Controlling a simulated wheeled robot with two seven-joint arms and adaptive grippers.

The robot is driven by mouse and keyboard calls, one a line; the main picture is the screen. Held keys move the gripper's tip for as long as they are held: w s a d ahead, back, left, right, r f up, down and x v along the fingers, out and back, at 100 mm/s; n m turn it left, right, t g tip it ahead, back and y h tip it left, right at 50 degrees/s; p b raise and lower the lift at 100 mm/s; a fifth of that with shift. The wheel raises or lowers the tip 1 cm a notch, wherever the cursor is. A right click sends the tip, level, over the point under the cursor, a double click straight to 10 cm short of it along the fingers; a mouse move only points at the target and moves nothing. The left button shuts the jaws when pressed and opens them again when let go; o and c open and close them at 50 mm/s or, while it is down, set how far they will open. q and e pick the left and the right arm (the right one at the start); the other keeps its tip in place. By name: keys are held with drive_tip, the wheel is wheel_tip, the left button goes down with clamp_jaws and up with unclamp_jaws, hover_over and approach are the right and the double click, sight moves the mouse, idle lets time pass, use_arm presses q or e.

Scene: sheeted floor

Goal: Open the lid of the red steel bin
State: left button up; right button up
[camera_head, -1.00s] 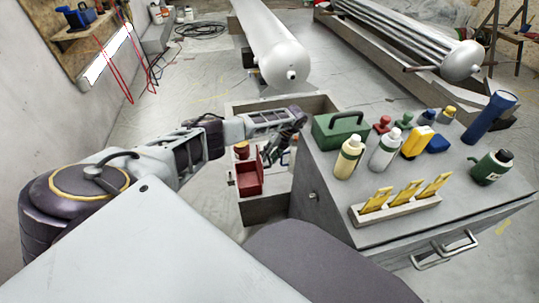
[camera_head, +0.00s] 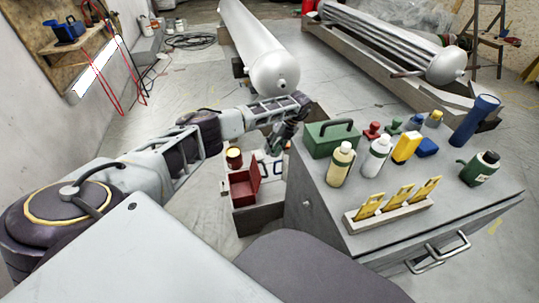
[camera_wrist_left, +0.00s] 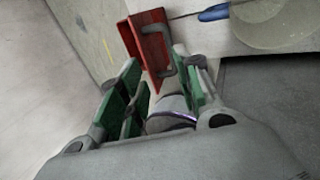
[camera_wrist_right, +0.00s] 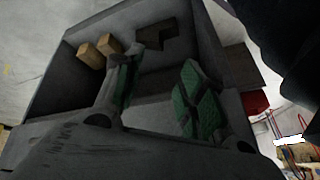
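The red steel bin (camera_head: 241,192) sits on a low surface left of the grey cabinet in the head view. Its lid (camera_head: 254,174) stands raised on the right side. In the left wrist view the red bin (camera_wrist_left: 150,45) is just beyond the fingers, and a dark handle (camera_wrist_left: 167,55) shows on the upright lid panel. My left gripper (camera_head: 277,145) is to the right of the bin.
The grey cabinet (camera_head: 410,215) carries a green toolbox (camera_head: 330,140), bottles and a yellow-tagged rack. The grey box (camera_wrist_right: 75,85) below my right gripper holds wooden blocks (camera_wrist_right: 98,50). Open floor lies left of the bin.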

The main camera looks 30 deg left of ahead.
use_arm(q)
drive_tip(key=shift+v, duration=0.8)
